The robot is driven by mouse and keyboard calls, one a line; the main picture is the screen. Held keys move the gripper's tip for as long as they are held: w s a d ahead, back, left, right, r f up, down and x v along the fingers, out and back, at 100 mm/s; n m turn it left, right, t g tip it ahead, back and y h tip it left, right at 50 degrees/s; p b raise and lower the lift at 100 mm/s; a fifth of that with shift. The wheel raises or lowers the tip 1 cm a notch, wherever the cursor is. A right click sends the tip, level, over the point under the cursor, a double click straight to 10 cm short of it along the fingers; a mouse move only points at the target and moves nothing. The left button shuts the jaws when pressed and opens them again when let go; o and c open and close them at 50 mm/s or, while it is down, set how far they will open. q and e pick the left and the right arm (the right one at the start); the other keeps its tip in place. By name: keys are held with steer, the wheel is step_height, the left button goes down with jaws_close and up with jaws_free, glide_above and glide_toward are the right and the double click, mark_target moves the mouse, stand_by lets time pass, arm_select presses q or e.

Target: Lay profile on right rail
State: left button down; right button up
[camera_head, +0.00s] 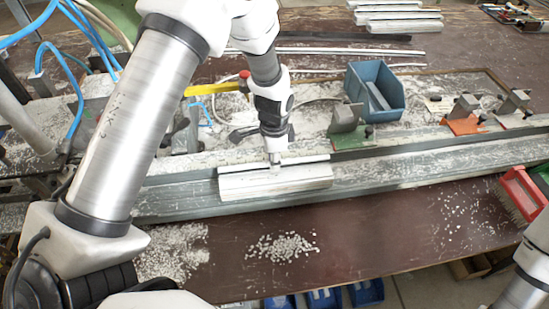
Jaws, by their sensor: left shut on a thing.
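A short white profile (278,182) lies lengthwise along the long grey rail (420,163), near the middle of the view. My left gripper (274,158) comes down from above and is shut on the top of the profile. The profile looks level; I cannot tell whether it rests on the rail or hangs just above it.
Behind the rail stand a clamp on a green base (350,138), one on an orange base (465,122) and a blue bin (375,90). A red brush (523,192) is at the right edge. White chips (281,246) lie on the brown bench. More profiles (397,17) lie at the back.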

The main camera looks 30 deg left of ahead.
arm_select(q)
steer(key=c, duration=1.1)
jaws_free()
steer(key=shift+o, duration=0.2)
steer(key=shift+w+f, duration=0.1)
steer(key=shift+w, duration=0.1)
steer(key=shift+r, duration=0.3)
step_height(320, 180, up, 13)
steer(key=b, duration=0.2)
steer(key=shift+f+b, duration=0.2)
steer(key=shift+b, duration=0.1)
steer(key=shift+a, duration=0.1)
